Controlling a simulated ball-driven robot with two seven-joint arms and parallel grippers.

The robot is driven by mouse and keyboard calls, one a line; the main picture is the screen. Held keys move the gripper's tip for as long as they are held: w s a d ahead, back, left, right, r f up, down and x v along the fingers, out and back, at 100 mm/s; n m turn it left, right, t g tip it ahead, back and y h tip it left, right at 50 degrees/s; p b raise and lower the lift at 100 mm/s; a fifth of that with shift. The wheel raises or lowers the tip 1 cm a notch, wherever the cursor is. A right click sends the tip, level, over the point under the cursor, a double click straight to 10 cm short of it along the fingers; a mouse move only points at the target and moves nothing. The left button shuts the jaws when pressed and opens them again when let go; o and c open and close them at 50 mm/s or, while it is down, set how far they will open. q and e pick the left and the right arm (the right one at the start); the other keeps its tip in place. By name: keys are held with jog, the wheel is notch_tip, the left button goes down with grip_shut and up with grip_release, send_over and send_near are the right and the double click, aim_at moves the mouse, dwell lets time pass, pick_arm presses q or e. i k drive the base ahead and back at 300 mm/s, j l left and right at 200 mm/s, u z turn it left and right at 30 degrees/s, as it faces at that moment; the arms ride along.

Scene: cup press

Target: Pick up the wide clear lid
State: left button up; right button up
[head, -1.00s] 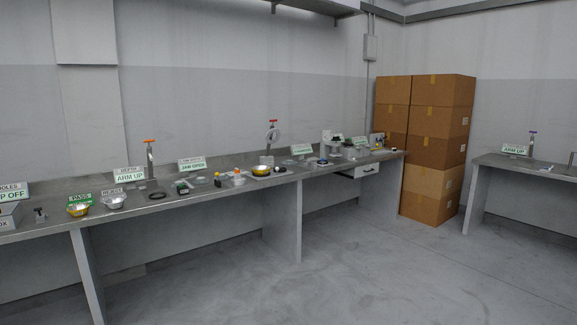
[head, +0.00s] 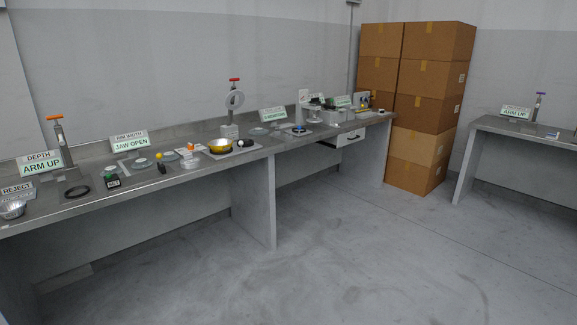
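Several small pale, flat round things lie on the long grey bench, too small to tell for sure whether one is the wide clear lid. One pale disc (head: 171,156) lies near the JAW OPEN sign, and another pale disc (head: 259,131) lies farther right, left of a station with a blue ring. Neither of my grippers is in view.
The long bench (head: 215,170) runs along the wall, with a gold bowl (head: 220,146), a silver bowl (head: 12,209) and a red-handled press (head: 232,110) on it. Stacked cardboard boxes (head: 425,85) stand beyond its right end. A second bench (head: 515,130) stands at right. The floor (head: 330,240) between is clear.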

aim_at(257, 131)
jog(key=i, duration=2.1)
jog(key=i+u, duration=0.3)
jog(key=i, duration=0.15)
jog(key=i+l+u, duration=0.25)
jog(key=i, duration=0.2)
jog(key=i+l+u, duration=0.3)
jog(key=i, duration=0.15)
jog(key=j, duration=0.1)
